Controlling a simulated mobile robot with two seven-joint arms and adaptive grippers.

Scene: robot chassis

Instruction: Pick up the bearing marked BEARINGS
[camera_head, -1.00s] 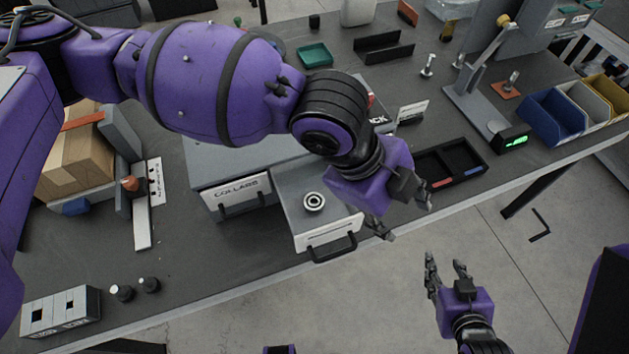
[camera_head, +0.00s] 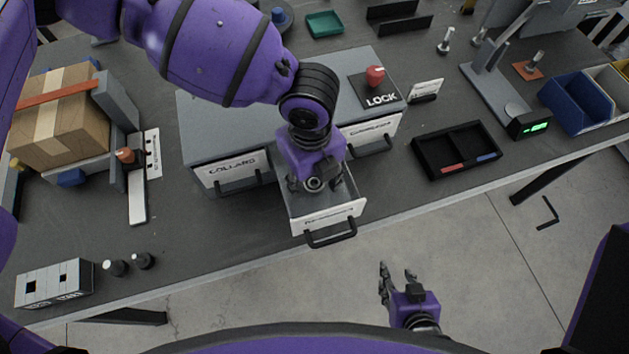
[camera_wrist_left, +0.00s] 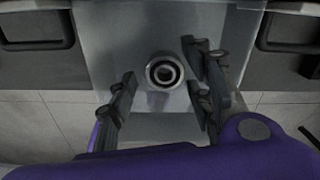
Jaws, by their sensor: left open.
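The bearing (camera_head: 314,184), a small ring with a dark centre, lies in the pulled-out drawer (camera_head: 322,216) of the grey cabinet. The drawer's front label is too small to read surely. My left gripper (camera_head: 318,188) is over the drawer, open, with its fingers on either side of the bearing. In the left wrist view the bearing (camera_wrist_left: 164,71) sits on the drawer floor between the spread fingers of the left gripper (camera_wrist_left: 162,78), with gaps on both sides. My right gripper (camera_head: 397,271) is open and empty, in front of the bench.
The cabinet has a shut drawer marked COLLARS (camera_head: 232,175) and another shut drawer (camera_head: 372,140) at right. A red LOCK knob (camera_head: 375,76) sits on top. A black divided tray (camera_head: 456,150) is to the right. A cardboard box (camera_head: 60,117) stands at left.

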